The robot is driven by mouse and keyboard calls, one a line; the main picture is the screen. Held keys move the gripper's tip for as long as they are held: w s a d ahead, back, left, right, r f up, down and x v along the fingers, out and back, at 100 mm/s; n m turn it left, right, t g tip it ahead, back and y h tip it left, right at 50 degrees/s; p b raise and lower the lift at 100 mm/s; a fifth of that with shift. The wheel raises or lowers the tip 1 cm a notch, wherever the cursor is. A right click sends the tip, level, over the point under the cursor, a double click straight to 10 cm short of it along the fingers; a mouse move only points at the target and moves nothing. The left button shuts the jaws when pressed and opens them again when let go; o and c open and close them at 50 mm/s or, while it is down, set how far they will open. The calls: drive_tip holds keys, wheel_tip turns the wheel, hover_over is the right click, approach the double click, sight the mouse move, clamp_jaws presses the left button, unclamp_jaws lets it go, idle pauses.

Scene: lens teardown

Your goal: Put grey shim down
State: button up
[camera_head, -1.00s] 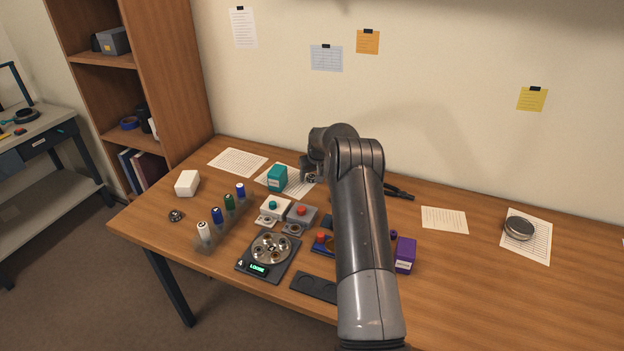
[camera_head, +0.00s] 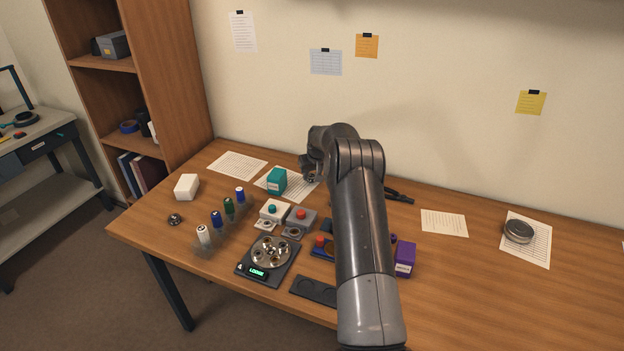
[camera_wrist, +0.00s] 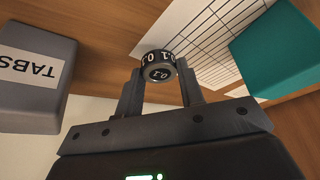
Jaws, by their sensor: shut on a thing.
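In the wrist view, my gripper (camera_wrist: 160,88) is shut on a small dark grey ring marked "0.1" (camera_wrist: 158,60), which I take to be the grey shim. The ring sits between the fingertips, over bare wood and the edge of a lined paper sheet (camera_wrist: 205,30); whether it touches the surface I cannot tell. In the head view, my gripper (camera_head: 311,177) is at the back of the table, just right of a teal box (camera_head: 277,181). The shim is too small to make out there.
A grey box labelled "TABS" (camera_wrist: 32,75) is left of the fingers in the wrist view; the teal box (camera_wrist: 282,48) is on the right. Toward the front are button boxes (camera_head: 300,216), a round fixture (camera_head: 271,250) and several bottles (camera_head: 217,219). Black pliers-like tool (camera_head: 399,195) lies right of my arm.

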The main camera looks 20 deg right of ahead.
wheel_tip(320, 180, up, 8)
drive_tip(key=shift+r, duration=0.1)
drive_tip(key=s+d+r+m+h, duration=0.1)
drive_tip(key=s+d+m, duration=0.1)
drive_tip(key=s+d, duration=1.05)
drive_tip(key=s+d+r+m, duration=0.1)
drive_tip(key=s+d, duration=0.8)
drive_tip(key=s, duration=0.7)
drive_tip(key=s+d+f+m, duration=0.1)
drive_tip(key=s+d, duration=0.1)
drive_tip(key=s, duration=1.1)
hover_over(404, 221)
drive_tip(key=s, duration=0.1)
drive_tip(key=shift+h, duration=0.3)
drive_tip(key=f, duration=0.6)
drive_tip(key=shift+s+a+f, duration=0.2)
drive_tip(key=shift+a+f, duration=0.1)
drive_tip(key=shift+f, duration=2.1)
drive_tip(key=shift+f, duration=0.1)
drive_tip(key=o, duration=1)
